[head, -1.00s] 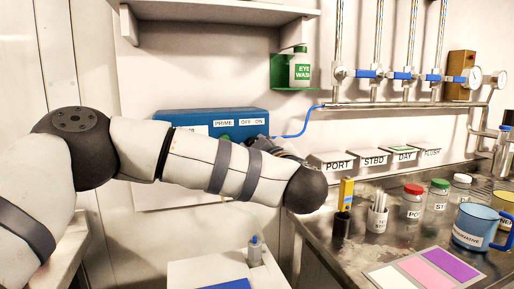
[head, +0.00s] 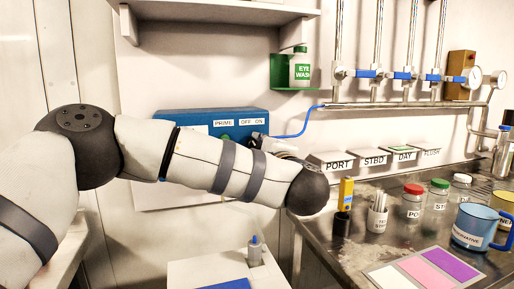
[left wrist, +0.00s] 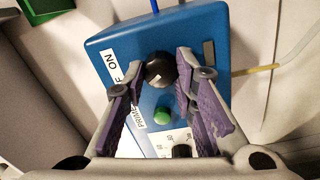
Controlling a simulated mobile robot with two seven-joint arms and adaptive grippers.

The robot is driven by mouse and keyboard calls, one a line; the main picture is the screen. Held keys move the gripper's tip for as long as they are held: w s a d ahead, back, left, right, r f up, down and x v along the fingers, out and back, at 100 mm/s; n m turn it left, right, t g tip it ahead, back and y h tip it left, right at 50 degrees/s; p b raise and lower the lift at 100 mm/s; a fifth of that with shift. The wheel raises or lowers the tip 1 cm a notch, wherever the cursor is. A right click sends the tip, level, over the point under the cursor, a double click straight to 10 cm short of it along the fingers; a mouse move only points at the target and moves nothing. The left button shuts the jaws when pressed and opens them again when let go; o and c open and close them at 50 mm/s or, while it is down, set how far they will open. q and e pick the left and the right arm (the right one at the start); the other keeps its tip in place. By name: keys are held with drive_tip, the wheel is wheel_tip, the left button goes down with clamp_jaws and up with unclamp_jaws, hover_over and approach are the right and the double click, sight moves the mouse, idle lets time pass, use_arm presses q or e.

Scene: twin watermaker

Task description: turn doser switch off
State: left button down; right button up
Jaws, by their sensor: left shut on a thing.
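The doser is a blue box (head: 195,118) on the wall, with PRIME, OFF and ON labels on its front. In the left wrist view the box (left wrist: 210,35) shows a round black switch knob (left wrist: 158,69) with a light mark, and a green button (left wrist: 163,116). My left gripper (left wrist: 160,73) is shut on the black knob, with one purple-padded finger on each side. In the head view my forearm hides the lower box and most of the gripper. Which label the knob points to I cannot tell. My right gripper is out of view.
A blue tube (head: 292,134) runs from the box to the pipework. An eyewash bottle (head: 300,68) hangs above right. The steel counter (head: 340,250) at right holds jars, a blue mug (head: 472,225) and a colour card. A small bottle (head: 255,252) stands below my arm.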

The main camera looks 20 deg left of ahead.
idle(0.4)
use_arm(q)
drive_tip(key=c, duration=1.3)
unclamp_jaws()
drive_tip(key=v, duration=1.2)
